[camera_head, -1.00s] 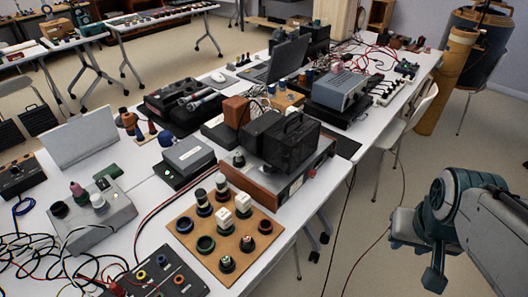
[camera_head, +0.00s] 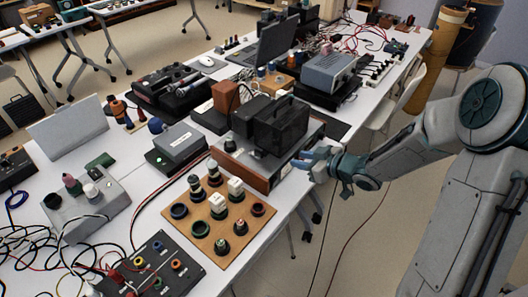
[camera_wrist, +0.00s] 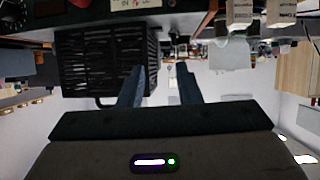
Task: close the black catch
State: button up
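A black box with a carrying handle (camera_head: 280,127) stands on a grey unit with a brown wooden front panel (camera_head: 238,172). In the wrist view a dark slatted box (camera_wrist: 105,62), apparently the same one, hangs upside down left of my fingers. I cannot pick out the black catch for certain in either view. My gripper (camera_head: 308,160) is beside the right end of the grey unit, at the table's edge. In the wrist view my gripper's two blue fingers (camera_wrist: 161,85) stand apart with nothing between them. I cannot tell whether they touch the unit.
A tan board with knobs and rings (camera_head: 218,212) lies in front of the grey unit. A light grey box (camera_head: 180,142) stands to its left. A laptop (camera_head: 266,50) and a grey instrument (camera_head: 330,70) stand behind. Loose cables cover the table's left front.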

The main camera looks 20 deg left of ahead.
aim_at(263, 162)
jog(key=shift+n+g+y, duration=0.3)
jog(key=shift+g+y, duration=0.1)
jog(key=shift+y, duration=0.1)
jog(key=x, duration=0.9)
jog(key=s+x, duration=0.1)
jog(key=x, duration=0.4)
jog(key=shift+w+a+r, duration=0.1)
jog(key=shift+a, duration=0.5)
grip_shut()
